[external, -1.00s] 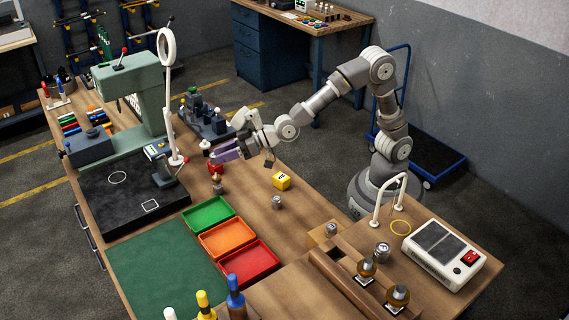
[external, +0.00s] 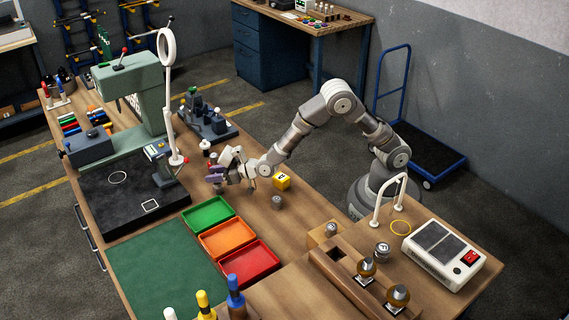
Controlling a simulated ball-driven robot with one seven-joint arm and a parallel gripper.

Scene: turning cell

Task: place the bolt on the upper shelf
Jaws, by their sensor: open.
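My gripper (external: 215,174), with purple fingers, is low over the bench, just behind the green tray. Its jaws are open around or beside a small red item, which is mostly hidden by the fingers. No piece is clearly recognisable as the bolt at this size. A small grey metal piece (external: 277,202) stands on the bench to the right of my gripper. Similar metal pieces stand at the right, one on a wooden block (external: 331,230) and one on the raised wooden level (external: 382,249). I cannot tell which surface is the upper shelf.
A yellow marked cube (external: 282,181) is right of my gripper. Green (external: 208,226), orange (external: 243,240) and red (external: 268,266) trays lie in front. A green machine (external: 134,90) and a ring lamp (external: 167,46) stand at left. A grey fixture (external: 207,121) is behind.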

